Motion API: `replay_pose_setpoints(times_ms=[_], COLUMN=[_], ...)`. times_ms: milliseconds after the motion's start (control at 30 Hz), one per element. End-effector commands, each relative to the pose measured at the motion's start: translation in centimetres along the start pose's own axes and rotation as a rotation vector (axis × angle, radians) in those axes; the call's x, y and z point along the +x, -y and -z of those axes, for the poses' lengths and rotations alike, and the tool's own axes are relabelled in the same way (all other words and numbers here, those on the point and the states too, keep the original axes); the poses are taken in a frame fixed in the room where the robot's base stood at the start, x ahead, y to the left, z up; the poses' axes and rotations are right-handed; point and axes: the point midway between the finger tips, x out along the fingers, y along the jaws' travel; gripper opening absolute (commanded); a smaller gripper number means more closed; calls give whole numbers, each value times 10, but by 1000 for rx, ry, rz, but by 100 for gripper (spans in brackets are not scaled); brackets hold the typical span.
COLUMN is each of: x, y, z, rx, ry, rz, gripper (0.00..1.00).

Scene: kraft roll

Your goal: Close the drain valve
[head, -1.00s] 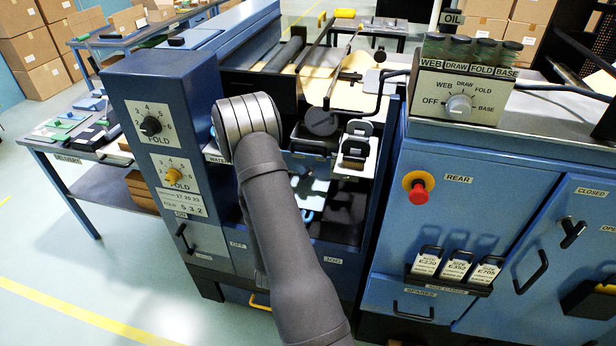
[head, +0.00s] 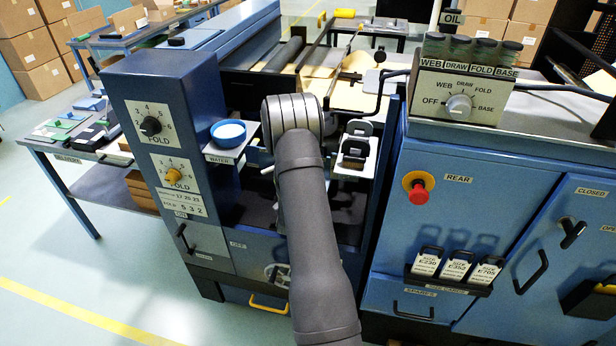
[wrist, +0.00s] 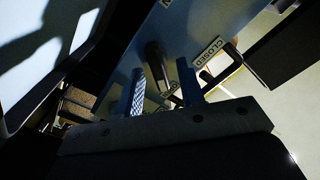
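In the wrist view my gripper (wrist: 162,92) is open, with a clear gap between its two fingers. A dark lever (wrist: 155,62) on a blue panel shows in and beyond this gap; I cannot tell whether the fingers touch it. A label reading CLOSED (wrist: 208,54) is to the right of the lever. The lever is probably the drain valve, but no drain label is legible. In the head view my forearm hides most of the lower machine front, and the fingers cannot be made out. A pale round part (head: 277,274) peeks out left of the forearm; I cannot tell what it is.
A blue bowl (head: 228,133) sits on the WATER shelf. A yellow handle (head: 268,304) is low on the machine front. In the wrist view a bar handle (wrist: 222,68) and a dark box (wrist: 290,48) are on the right. The right cabinet has a red button (head: 419,193).

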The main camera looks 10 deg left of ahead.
Motion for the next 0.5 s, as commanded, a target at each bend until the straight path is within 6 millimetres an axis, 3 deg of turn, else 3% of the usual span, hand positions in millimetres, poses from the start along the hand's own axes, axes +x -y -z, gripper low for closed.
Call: replay_pose_setpoints(times_ms=[267,433,500], x=[2,2,2], y=[0,0,0], z=[0,0,0], rx=[0,0,0], ry=[1,1,1], rz=[0,0,0], gripper=[35,4,0])
